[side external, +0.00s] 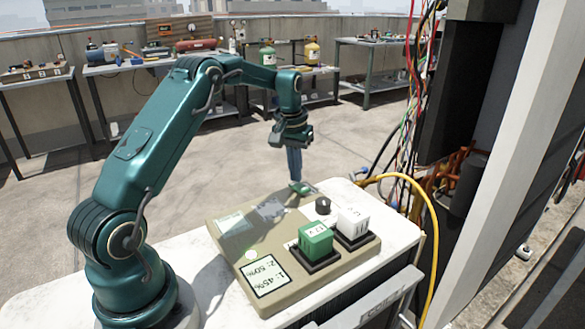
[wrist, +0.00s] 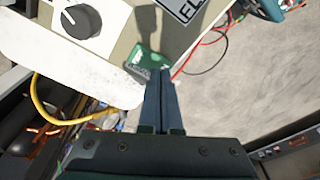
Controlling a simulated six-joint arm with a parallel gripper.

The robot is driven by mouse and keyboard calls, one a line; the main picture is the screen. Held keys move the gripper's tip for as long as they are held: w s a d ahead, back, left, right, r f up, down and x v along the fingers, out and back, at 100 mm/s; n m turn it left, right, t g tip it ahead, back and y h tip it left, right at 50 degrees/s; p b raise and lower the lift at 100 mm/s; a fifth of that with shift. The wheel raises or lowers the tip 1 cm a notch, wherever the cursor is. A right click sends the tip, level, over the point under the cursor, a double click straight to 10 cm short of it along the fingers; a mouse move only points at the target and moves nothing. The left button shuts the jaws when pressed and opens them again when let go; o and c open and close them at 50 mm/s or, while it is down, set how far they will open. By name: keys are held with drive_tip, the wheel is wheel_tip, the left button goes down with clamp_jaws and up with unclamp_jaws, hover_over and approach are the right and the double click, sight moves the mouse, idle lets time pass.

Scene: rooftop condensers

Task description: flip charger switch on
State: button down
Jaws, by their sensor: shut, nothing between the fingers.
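The charger (side external: 222,225) is a tan box on the white-topped stand, with a screen (side external: 264,277) reading 1: 45% and 2: 50%. A green switch (side external: 299,188) sits at its far edge; it also shows in the wrist view (wrist: 147,60), with white lettering too small to read. My gripper (side external: 295,177) points down with its fingers together and empty. Its fingertips (wrist: 160,73) are right by the switch; I cannot tell if they touch it. The switch position is unclear. A green battery (side external: 315,238) and a white battery (side external: 353,220) stand in black bays.
A black knob (side external: 323,205) is beside the switch, also in the wrist view (wrist: 76,21). A yellow cable (side external: 432,215) and loose wires hang at the right by the open cabinet. Workbenches (side external: 120,68) stand at the back. The floor behind the stand is clear.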

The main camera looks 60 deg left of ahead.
sight(296, 184)
wheel_tip(296, 184, up, 6)
drive_tip(key=shift+r, duration=0.25)
idle(0.5)
